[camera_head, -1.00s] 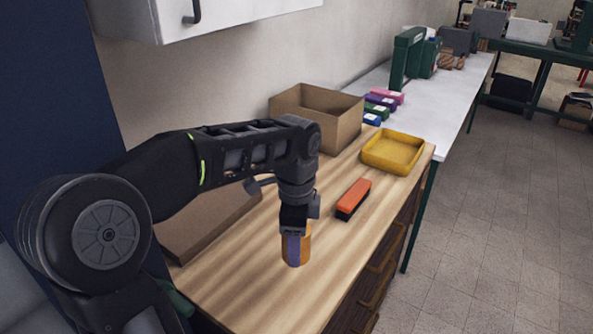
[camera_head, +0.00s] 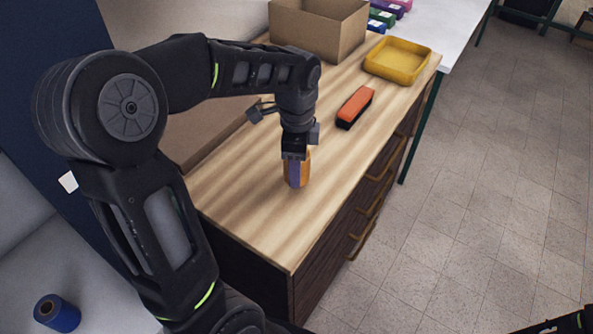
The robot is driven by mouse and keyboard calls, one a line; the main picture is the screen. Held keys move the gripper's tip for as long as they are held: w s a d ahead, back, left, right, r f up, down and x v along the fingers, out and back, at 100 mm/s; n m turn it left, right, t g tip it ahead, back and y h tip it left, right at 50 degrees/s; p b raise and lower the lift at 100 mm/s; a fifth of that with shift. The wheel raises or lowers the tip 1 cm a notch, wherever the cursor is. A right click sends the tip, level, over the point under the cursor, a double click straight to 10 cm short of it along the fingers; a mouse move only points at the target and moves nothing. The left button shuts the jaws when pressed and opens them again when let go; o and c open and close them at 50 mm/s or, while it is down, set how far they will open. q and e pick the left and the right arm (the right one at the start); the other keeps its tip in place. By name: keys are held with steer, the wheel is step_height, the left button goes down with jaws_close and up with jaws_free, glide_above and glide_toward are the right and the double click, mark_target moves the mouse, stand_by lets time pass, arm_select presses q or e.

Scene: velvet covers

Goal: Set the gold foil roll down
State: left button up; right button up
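The gold foil roll (camera_head: 304,172) is upright at the near part of the wooden worktop (camera_head: 243,198). My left gripper (camera_head: 296,172) reaches down over it from above, with a bluish finger across its front. The gripper looks shut on the roll and hides its upper part. I cannot tell whether the roll's bottom touches the worktop or hangs just above it. My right gripper is not in view; only a dark piece of my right arm shows at the lower right corner.
An orange and black brush (camera_head: 356,106) lies beyond the roll, with a yellow tray (camera_head: 397,61) behind it. A cardboard box (camera_head: 318,30) stands at the back. A blue roll (camera_head: 57,313) is at lower left. The worktop around the gold roll is clear.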

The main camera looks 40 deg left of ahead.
arm_select(q)
steer(key=shift+f, duration=1.85)
steer(key=shift+f, duration=0.2)
steer(key=o, duration=1.5)
steer(key=shift+r, duration=0.1)
step_height(320, 180, up, 12)
steer(key=shift+r, duration=0.15)
